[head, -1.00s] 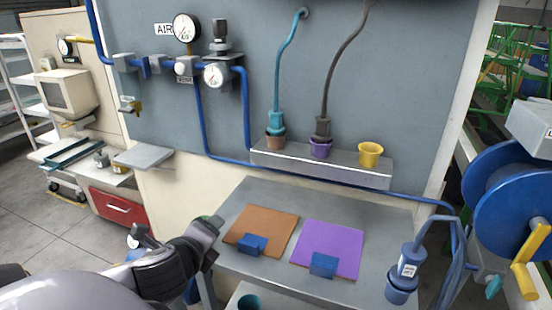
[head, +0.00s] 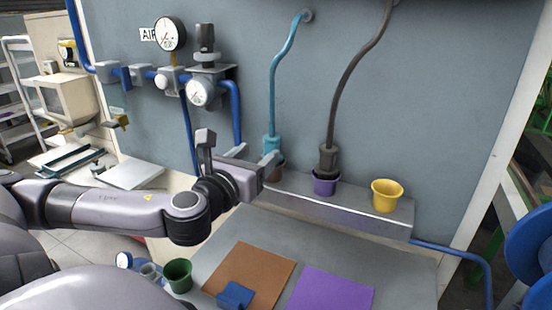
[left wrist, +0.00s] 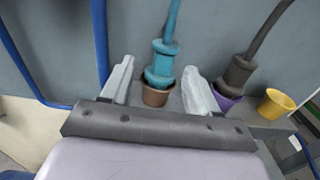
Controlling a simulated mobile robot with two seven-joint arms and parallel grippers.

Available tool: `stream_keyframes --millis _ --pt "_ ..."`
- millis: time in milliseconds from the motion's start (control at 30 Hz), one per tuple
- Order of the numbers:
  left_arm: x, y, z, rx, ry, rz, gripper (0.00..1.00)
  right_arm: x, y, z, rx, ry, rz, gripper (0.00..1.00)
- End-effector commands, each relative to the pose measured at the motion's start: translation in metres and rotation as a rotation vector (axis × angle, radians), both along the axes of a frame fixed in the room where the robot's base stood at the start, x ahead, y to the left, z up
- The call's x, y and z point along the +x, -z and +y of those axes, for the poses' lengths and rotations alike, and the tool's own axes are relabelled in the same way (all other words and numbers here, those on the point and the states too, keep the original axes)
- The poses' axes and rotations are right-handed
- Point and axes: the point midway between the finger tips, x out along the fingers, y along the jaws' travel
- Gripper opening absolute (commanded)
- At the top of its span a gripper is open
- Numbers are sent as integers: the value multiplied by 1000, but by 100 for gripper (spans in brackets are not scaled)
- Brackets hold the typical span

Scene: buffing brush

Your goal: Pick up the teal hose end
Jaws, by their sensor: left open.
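The teal hose end (head: 271,149) stands in a brown cup (head: 275,172) on the grey wall shelf, with its teal hose rising to the wall. In the left wrist view the teal hose end (left wrist: 161,64) shows upright between my two fingers, with the brown cup (left wrist: 157,96) below it. My left gripper (head: 238,150) is open and empty, just left of the hose end in the head view; it also shows in the left wrist view (left wrist: 160,88). Whether a finger touches the hose end I cannot tell. My right gripper is not in view.
A dark grey hose end (head: 328,160) stands in a purple cup (head: 325,184) to the right. An empty yellow cup (head: 387,194) sits further right on the shelf (head: 350,218). Below are a brown mat (head: 255,270) and a purple mat (head: 330,290). Gauges and blue pipes are on the left.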

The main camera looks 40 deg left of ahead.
Motion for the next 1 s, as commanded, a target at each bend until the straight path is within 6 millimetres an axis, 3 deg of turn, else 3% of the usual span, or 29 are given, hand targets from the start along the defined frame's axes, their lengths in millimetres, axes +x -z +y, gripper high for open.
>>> stream_keyframes --millis 267,1000 --pt "14 0 5 1 -4 -3 60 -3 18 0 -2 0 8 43" --pt "31 -6 7 -6 -5 -4 60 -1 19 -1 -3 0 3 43"
